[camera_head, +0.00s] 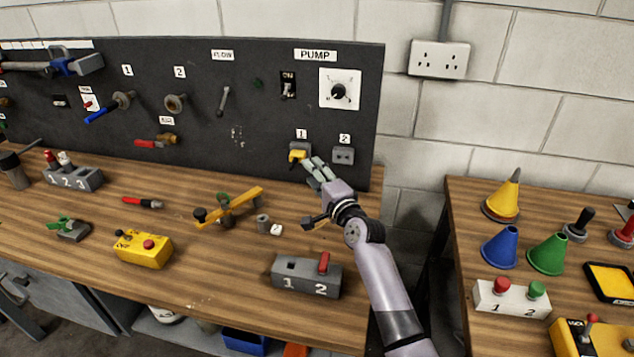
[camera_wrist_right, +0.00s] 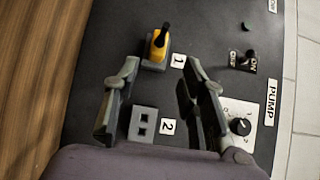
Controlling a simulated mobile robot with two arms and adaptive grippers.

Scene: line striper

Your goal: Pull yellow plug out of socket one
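The yellow plug (camera_head: 296,156) sits in the grey socket one (camera_head: 300,146) on the black panel, under the label 1. In the right wrist view the plug (camera_wrist_right: 158,46) shows its yellow body and a dark tip, just past my fingertips. My right gripper (camera_head: 311,167) is at the panel, just right of and below the plug. In the right wrist view its two fingers (camera_wrist_right: 160,75) are apart with nothing held between them. The empty grey socket two (camera_wrist_right: 143,124) lies nearer the palm. My left gripper is not in view.
Socket two (camera_head: 343,155) is right of socket one. The pump dial (camera_head: 339,91) and ON switch (camera_head: 288,86) are above. A grey two-switch box (camera_head: 306,277), a yellow-armed valve (camera_head: 228,207) and a yellow button box (camera_head: 143,249) stand on the wooden bench.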

